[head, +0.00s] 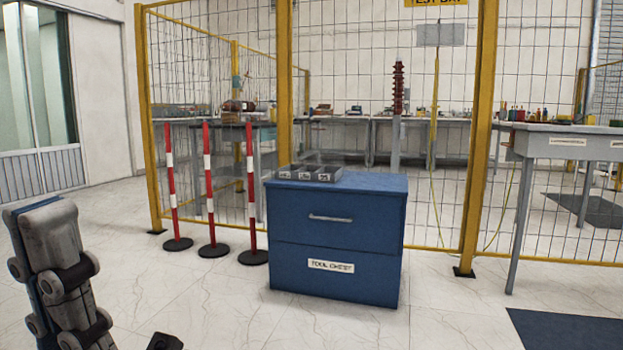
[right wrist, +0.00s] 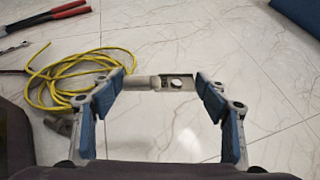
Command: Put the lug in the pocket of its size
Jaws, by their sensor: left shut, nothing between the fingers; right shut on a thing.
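The lug (right wrist: 143,83) is in the right wrist view, a silver-grey metal piece with a round barrel on the left and a flat, holed end on the right. My right gripper (right wrist: 160,82) is shut on it, one blue-padded finger at each end, above the floor. The grey pocket tray (head: 308,173) is on top of the blue tool chest in the head view. It has several pockets with small labels too small to read. My left gripper (head: 42,210) is shut and empty at the lower left of the head view, well apart from the chest. My right gripper is outside the head view.
The tool chest (head: 338,240) stands on open tiled floor. Red-and-white posts (head: 210,190) stand left of it, with a yellow-framed mesh fence (head: 473,170) behind. A grey table (head: 570,130) is at right. Yellow cable (right wrist: 60,75) and a red-handled tool (right wrist: 50,18) lie on the floor.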

